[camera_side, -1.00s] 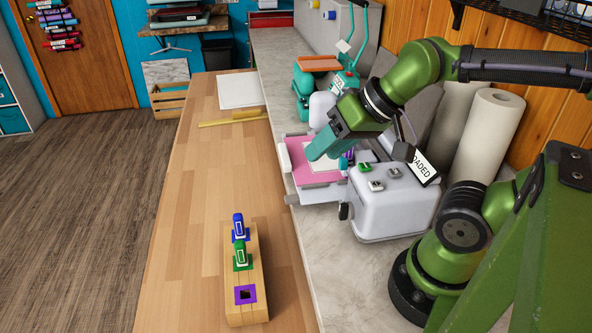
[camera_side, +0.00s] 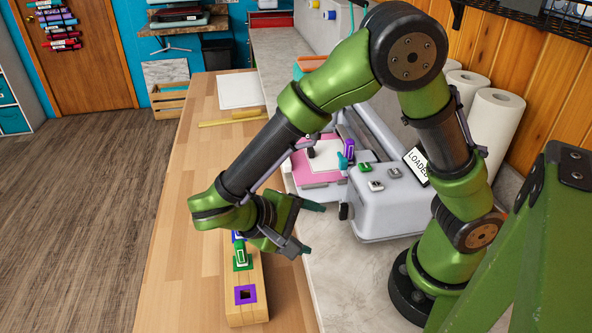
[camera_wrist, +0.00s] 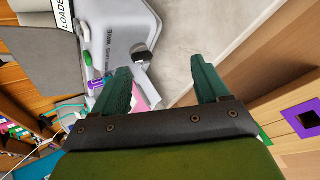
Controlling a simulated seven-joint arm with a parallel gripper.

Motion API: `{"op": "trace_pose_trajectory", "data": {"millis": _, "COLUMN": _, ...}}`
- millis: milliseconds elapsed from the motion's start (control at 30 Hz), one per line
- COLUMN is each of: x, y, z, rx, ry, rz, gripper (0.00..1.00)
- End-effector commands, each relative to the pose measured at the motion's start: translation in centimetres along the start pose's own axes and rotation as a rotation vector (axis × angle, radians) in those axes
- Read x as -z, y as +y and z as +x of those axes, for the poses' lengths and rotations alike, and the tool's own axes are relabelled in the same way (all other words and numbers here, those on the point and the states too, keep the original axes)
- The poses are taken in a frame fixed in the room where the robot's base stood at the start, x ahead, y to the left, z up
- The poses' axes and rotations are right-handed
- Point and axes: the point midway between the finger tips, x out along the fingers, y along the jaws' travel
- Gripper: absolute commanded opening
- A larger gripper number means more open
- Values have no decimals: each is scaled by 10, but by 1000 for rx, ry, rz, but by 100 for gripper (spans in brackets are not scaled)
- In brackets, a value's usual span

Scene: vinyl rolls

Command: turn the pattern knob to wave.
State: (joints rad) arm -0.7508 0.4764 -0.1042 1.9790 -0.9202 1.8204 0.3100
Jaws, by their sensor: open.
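The grey-white machine (camera_side: 393,212) stands on the counter, and its black pattern knob (camera_side: 344,212) sticks out of the side facing the front left. In the wrist view the dark knob (camera_wrist: 141,57) shows beside printed lettering, of which I can read "WAVE"; where the knob points is unclear. My gripper (camera_side: 310,228) is open and empty, a little left of the knob, with its fingers pointing toward the machine. In the wrist view the fingers of my gripper (camera_wrist: 161,68) stand wide apart, and the knob appears beyond them, between their tips and apart from both.
A wooden holder (camera_side: 246,312) with a green tool (camera_side: 240,252), a partly hidden blue one and an empty purple-rimmed slot lies below my wrist. A purple tool (camera_side: 348,148) sits on the machine near a pink mat (camera_side: 304,168). A "LOADED" sign (camera_side: 418,163) stands behind.

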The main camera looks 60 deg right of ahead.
Motion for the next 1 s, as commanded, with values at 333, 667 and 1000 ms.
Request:
{"op": "trace_pose_trajectory", "data": {"millis": 333, "x": 2, "y": -71, "z": 7, "rx": -616, "ry": 196, "rz": 132, "gripper": 74}}
{"op": "trace_pose_trajectory", "data": {"millis": 667, "x": 1, "y": -81, "z": 16, "rx": -736, "ry": 282, "rz": 189, "gripper": 74}}
{"op": "trace_pose_trajectory", "data": {"millis": 1000, "x": 13, "y": -35, "z": 63, "rx": -733, "ry": 273, "rz": 188, "gripper": 74}}
